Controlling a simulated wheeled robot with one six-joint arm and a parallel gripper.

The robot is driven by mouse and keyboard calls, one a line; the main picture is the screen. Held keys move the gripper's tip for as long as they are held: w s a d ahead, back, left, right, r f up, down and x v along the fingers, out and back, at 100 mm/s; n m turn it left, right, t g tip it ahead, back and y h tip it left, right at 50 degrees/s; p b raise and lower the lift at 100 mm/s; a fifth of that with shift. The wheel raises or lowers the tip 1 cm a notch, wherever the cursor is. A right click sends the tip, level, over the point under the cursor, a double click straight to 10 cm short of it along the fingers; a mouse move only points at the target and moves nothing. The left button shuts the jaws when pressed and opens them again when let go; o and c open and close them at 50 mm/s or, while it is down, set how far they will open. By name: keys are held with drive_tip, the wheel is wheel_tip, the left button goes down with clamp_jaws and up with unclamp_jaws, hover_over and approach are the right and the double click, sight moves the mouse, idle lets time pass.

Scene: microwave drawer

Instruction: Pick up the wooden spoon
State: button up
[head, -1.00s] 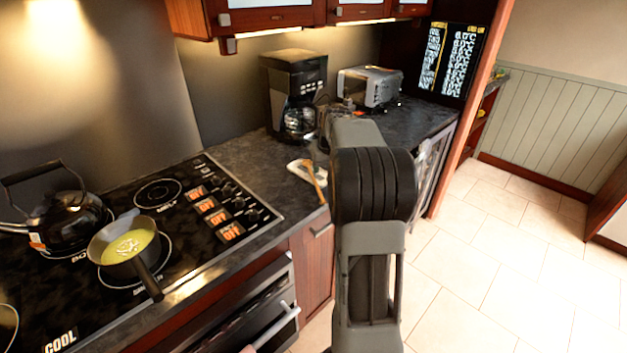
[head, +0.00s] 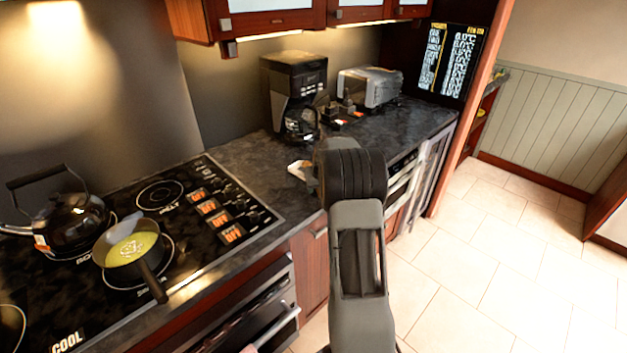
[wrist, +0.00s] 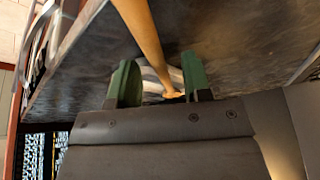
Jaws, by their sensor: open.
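The wooden spoon (wrist: 144,32) shows in the wrist view as a long tan handle running from the top edge down between my fingers. Its lower end lies by a white spoon rest (wrist: 152,86) on the dark counter. My gripper (wrist: 160,80) is open, with one green fingertip on each side of the spoon; I cannot tell whether either touches it. In the head view my arm hides the spoon, and only part of the white spoon rest (head: 298,168) shows at its left.
A coffee maker (head: 294,95) and a toaster (head: 370,87) stand at the back of the counter. The stove (head: 165,225) at left holds a black kettle (head: 68,225) and a pan (head: 130,248) of yellow food. Open floor lies to the right.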

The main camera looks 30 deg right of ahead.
drive_tip(key=shift+w+f, duration=0.1)
drive_tip(key=shift+f, duration=0.1)
drive_tip(key=shift+c, duration=0.3)
clamp_jaws()
drive_tip(key=shift+r, duration=0.15)
